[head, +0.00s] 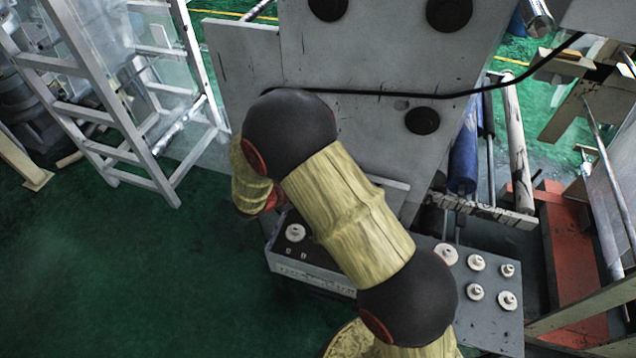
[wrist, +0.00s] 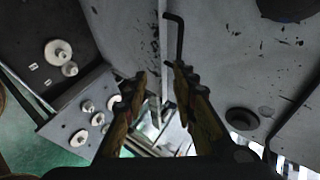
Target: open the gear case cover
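A large grey machine panel (head: 370,60) with round black discs fills the top middle of the head view; I cannot tell for sure which part is the gear case cover. In the wrist view, a thin upright plate edge (wrist: 161,50) and a bent black rod, like a handle (wrist: 180,40), stand on the grey surface (wrist: 225,60). My gripper (wrist: 160,78) is open, its two fingers apart and pointing up the picture. The rod's lower end is close to the right fingertip; I cannot tell whether they touch. My arm hides the gripper in the head view.
Two panels with white stepped knobs (head: 475,262) stand low beside my arm; knobs (wrist: 60,50) also show in the wrist view. A black cable (head: 430,95) crosses the grey panel. A ladder (head: 110,110) stands left. Green floor (head: 110,260) is clear at lower left.

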